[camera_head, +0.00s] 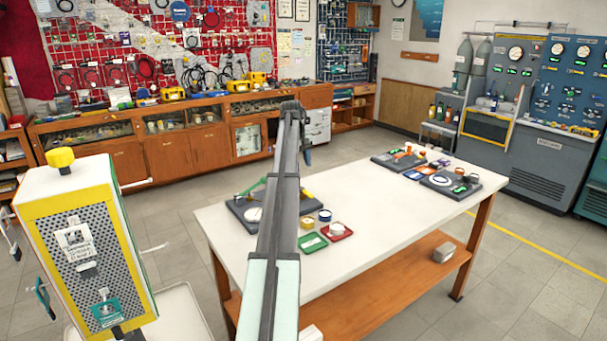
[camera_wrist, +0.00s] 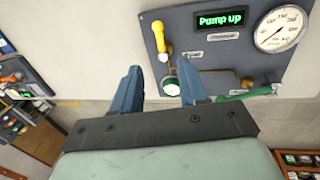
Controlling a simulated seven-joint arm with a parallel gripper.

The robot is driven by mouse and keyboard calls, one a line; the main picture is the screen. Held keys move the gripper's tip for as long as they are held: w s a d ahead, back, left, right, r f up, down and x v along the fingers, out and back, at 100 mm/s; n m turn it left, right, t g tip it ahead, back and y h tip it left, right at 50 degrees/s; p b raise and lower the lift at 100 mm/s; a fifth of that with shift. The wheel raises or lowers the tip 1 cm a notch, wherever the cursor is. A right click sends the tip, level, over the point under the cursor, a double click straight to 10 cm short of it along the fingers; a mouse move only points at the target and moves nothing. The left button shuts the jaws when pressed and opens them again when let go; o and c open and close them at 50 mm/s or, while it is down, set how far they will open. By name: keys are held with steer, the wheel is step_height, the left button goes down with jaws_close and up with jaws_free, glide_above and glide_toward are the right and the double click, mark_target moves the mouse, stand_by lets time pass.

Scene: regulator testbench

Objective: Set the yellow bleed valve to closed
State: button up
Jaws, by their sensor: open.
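The yellow bleed valve (camera_wrist: 160,37) shows in the wrist view as a yellow handle on a grey panel (camera_wrist: 205,55), pointing up in the picture and slightly tilted. In the head view a yellow piece (camera_head: 306,194), probably this valve, shows beside my arm on a dark board on the table. My gripper (camera_wrist: 160,72) is open, its two blue fingers apart and pointing toward the panel. The yellow handle lies beyond the fingertips, apart from them. A round green and white knob (camera_wrist: 170,86) shows between the fingers. My arm hides part of the board in the head view.
The panel also carries a "Pump up" display (camera_wrist: 219,20), a gauge (camera_wrist: 280,28) and a green lever (camera_wrist: 245,95). On the white table (camera_head: 375,230) are a green tray (camera_head: 312,242), a red tray (camera_head: 337,231) and other boards at the far right. The table's middle is mostly clear.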

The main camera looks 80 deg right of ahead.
steer(key=shift+w+a+r, duration=0.1)
steer(key=shift+w+r, duration=0.05)
steer(key=shift+r, duration=0.65)
